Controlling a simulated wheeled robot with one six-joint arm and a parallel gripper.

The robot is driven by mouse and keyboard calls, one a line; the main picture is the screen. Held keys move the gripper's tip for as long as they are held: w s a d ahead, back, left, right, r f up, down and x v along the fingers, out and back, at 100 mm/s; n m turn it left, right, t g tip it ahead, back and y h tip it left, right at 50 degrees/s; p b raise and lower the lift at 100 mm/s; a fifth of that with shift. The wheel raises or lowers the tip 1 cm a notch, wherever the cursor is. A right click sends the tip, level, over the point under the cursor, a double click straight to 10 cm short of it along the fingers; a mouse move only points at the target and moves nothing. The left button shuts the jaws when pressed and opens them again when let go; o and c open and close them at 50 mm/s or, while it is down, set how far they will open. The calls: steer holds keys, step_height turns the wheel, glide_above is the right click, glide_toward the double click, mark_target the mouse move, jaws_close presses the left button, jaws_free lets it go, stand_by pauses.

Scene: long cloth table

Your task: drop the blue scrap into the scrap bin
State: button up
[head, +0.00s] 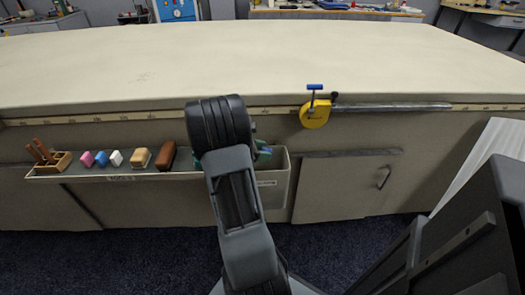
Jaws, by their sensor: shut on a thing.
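The scrap bin (279,190) appears to be the deeper box with a small label at the right end of the tray on the table's front. My arm's dark wrist (220,122) is in front of and above its left part and hides much of its opening. Dark green-teal bits (263,149) show at the bin's top, right of my arm, and a little more shows left of it. I cannot tell whether these are scraps in the bin or something at my gripper. My gripper is hidden behind my arm. I cannot make out the blue scrap with certainty.
The narrow tray (85,178) holds a wooden block with tools (48,158), pink, blue (102,158) and white small blocks, a tan block (139,158) and a brown one (164,156). A yellow tool with a blue handle (315,112) hangs at the edge. The tabletop (290,60) is clear.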

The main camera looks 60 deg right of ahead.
steer(key=shift+f, duration=0.15)
steer(key=o, duration=1)
steer(key=p+v, duration=0.3)
steer(key=v, duration=0.9)
